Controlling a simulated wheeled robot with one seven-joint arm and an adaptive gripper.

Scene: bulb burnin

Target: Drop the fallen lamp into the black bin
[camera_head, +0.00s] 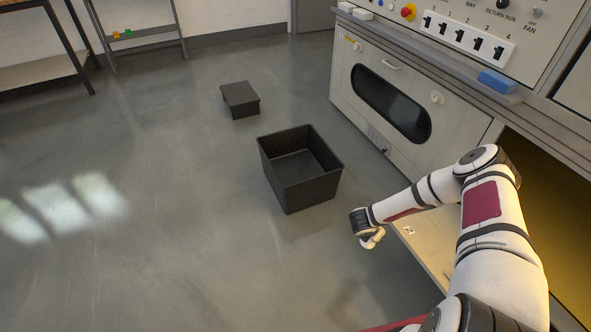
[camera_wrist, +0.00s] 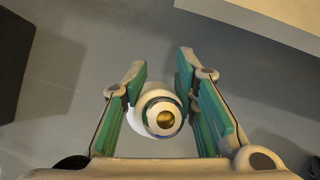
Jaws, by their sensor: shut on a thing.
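The black bin (camera_head: 318,188) stands open on the floor in the middle of the head view, and it looks empty. My gripper (camera_head: 371,240) is to the right of the bin, apart from it, beside the bench front. In the wrist view, my gripper (camera_wrist: 162,68) is shut on the lamp (camera_wrist: 162,116), with the green finger pads on either side of it. The lamp's round metal cap end faces the wrist camera. Its far end is mostly hidden. In the head view only a small pale part shows at the gripper.
A smaller dark box (camera_head: 240,99) stands on the floor behind the bin. The bench (camera_head: 385,95) with its control panel runs along the right. An open lit compartment (camera_head: 556,200) is behind my arm. A shelf (camera_head: 145,32) stands at back left. The left floor is clear.

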